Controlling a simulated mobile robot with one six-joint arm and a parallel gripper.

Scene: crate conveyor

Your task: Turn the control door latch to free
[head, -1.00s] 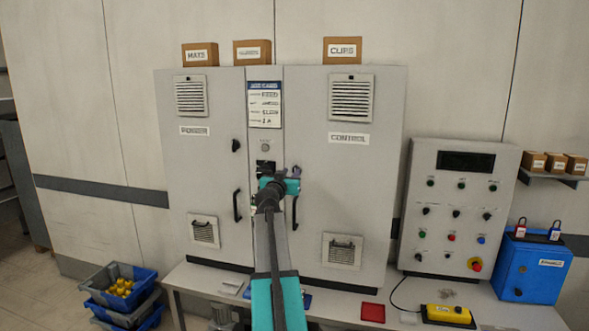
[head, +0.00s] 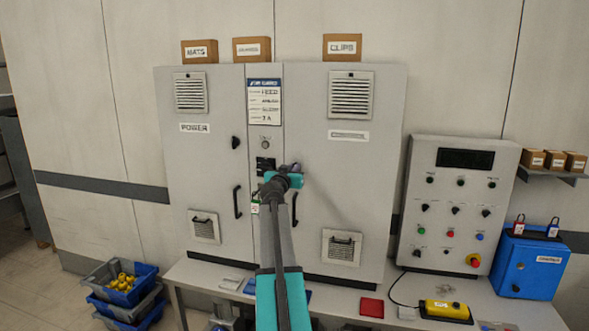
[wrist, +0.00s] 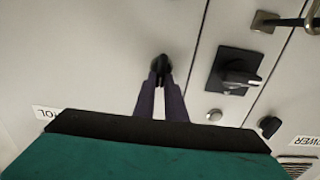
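The control door latch (wrist: 161,63) is a small black knob on the grey control door (wrist: 95,60), close to the door's seam in the wrist view. My gripper (wrist: 161,80) has its two dark purple fingers at the latch, one on each side of its near end. A narrow gap shows between the fingers; whether they press on the knob I cannot tell. In the head view my gripper (head: 298,168) is at the control door's left edge and hides the latch. The CONTROL label (head: 348,135) is higher up on the door.
A black rotary switch (wrist: 236,76) and a round silver button (wrist: 214,115) sit on the middle strip. The power door latch (head: 236,143) and door handle (head: 237,202) are to the left. Below the gripper is the control door handle (head: 294,209). A button panel (head: 460,205) stands right.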

